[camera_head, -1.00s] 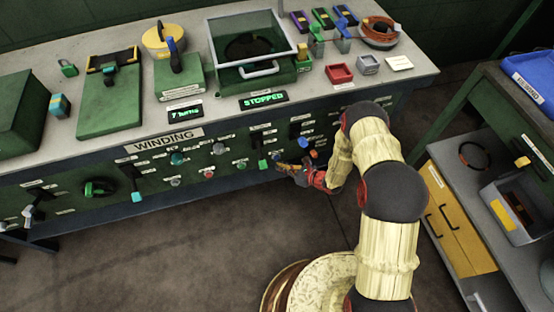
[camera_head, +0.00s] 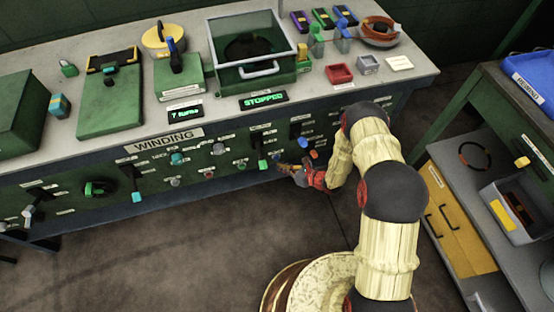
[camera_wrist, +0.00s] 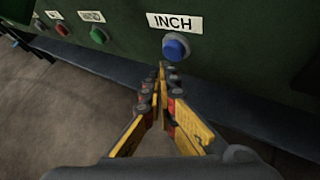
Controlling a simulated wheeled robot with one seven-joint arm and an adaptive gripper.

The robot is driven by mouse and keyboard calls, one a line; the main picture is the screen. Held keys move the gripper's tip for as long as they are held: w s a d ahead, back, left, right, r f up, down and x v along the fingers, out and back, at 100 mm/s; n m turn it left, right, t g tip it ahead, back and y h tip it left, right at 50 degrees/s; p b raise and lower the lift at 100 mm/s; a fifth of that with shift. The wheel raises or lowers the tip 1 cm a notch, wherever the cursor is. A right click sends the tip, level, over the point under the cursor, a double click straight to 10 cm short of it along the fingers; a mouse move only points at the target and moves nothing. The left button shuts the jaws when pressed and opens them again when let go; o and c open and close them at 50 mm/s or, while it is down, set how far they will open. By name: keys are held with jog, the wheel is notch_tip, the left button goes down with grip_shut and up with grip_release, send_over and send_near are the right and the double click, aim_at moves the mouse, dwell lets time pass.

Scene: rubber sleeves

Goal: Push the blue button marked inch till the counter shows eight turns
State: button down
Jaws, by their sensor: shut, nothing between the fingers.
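The blue button (camera_wrist: 176,46) sits under a white INCH label (camera_wrist: 174,22) on the green panel in the wrist view. In the head view the button (camera_head: 277,157) is small beside my fingers. My gripper (camera_wrist: 162,68) is shut and empty, its tips pointing at the panel just below the button in the picture. I cannot tell for sure whether they touch it; a small gap seems to show. The counter (camera_head: 186,113) on the bench reads 7 turns. The display beside it (camera_head: 263,100) reads STOPPED.
A green button (camera_wrist: 98,35) and a red button (camera_wrist: 63,29) lie left of the blue one. Other knobs and levers crowd the WINDING panel (camera_head: 165,141). A lidded green box (camera_head: 268,75) stands on the bench above. The floor in front is clear.

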jog(key=shift+w, duration=0.2)
jog(key=shift+w+a, duration=0.15)
jog(key=shift+w, duration=0.05)
jog(key=shift+w+a+b, duration=0.1)
jog(key=shift+w+b, duration=0.25)
jog(key=shift+b, duration=0.05)
dwell(0.8)
jog(key=shift+s+d, duration=0.25)
jog(key=shift+s, duration=0.5)
jog(key=s, duration=0.2)
jog(key=s+d+p, duration=0.1)
jog(key=s, duration=0.1)
jog(key=shift+s+d, duration=0.2)
jog(key=shift+s, duration=0.2)
dwell(0.5)
